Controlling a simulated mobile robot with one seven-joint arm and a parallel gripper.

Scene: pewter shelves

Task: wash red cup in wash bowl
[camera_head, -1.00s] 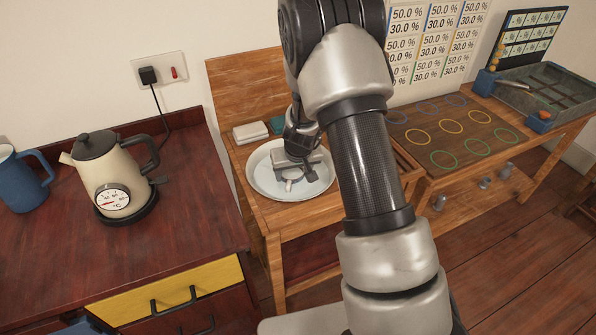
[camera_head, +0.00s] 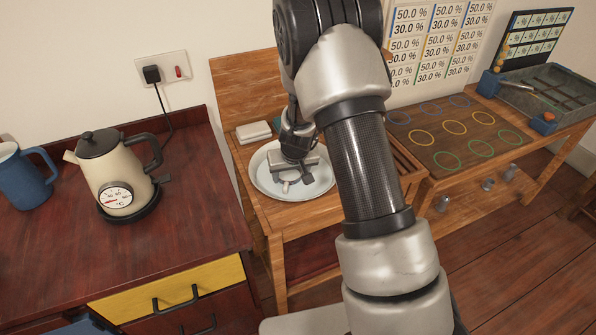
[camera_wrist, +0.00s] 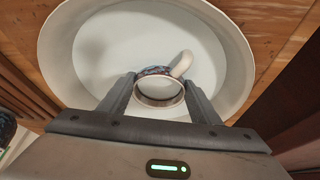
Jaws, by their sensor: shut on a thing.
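The wash bowl (camera_head: 262,185) is a wide, pale round basin on the small wooden table. It also fills much of the wrist view (camera_wrist: 92,62). My gripper (camera_head: 296,172) reaches down into the bowl. In the wrist view my gripper (camera_wrist: 158,92) is shut on a small cup (camera_wrist: 160,101), with one finger on each side. The cup's open mouth and pale handle show, with a dark reddish and bluish pattern on its side; I cannot make out an overall red colour. In the head view the cup is mostly hidden by my gripper.
A white block (camera_head: 253,132) lies behind the bowl. A cream kettle (camera_head: 118,175) and a blue mug (camera_head: 25,178) stand on the dark red counter at left. A table with coloured rings (camera_head: 455,128) and a grey tray (camera_head: 545,95) stand at right.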

